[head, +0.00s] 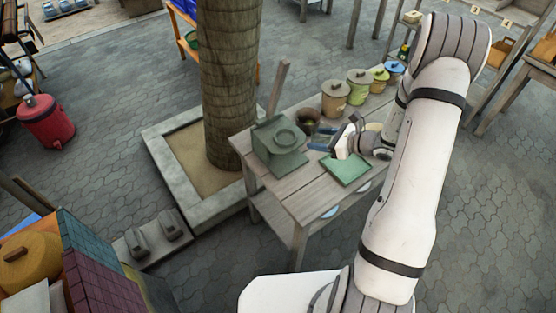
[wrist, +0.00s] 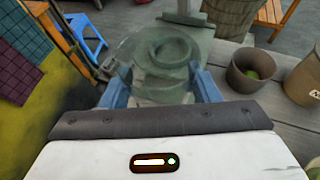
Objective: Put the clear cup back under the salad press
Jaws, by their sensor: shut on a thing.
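The green salad press (head: 280,143) stands on the wooden table, with a round ring on its top. It also shows ahead of my gripper in the wrist view (wrist: 203,42). My gripper (head: 319,139) is just right of the press, above the table. Its blue fingers (wrist: 160,92) are shut on the clear cup (wrist: 130,58), which shows as a faint see-through shape in front of the press. The cup is hard to make out in the head view. I cannot tell whether cup and press touch.
A green tray (head: 346,171) lies at the table's front. A dark bowl (wrist: 252,68) with something green inside stands right of the press. Several lidded jars (head: 335,92) line the table's back. A tree trunk (head: 229,80) in a stone planter rises left of the table.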

